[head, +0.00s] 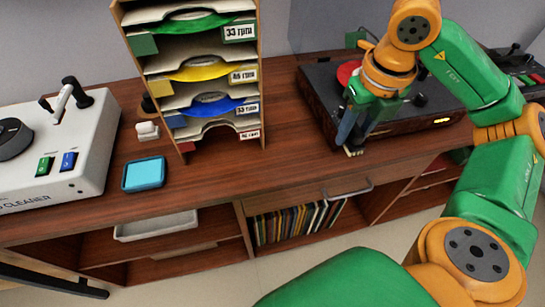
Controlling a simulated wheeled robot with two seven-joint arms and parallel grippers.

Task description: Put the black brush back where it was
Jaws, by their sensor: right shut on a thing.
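My right gripper (354,151) reaches down at the front left edge of the turntable (418,122), its fingertips low near the wooden top. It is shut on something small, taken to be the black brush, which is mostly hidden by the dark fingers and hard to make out. A red round piece (347,73) shows on the turntable behind the wrist. My left gripper is not in view.
A record rack (187,146) with labelled slots stands left of the gripper. A record cleaner (88,150), a small white item (147,131) and a blue-topped tray (144,174) are further left. Bare wooden top (290,140) lies between rack and turntable.

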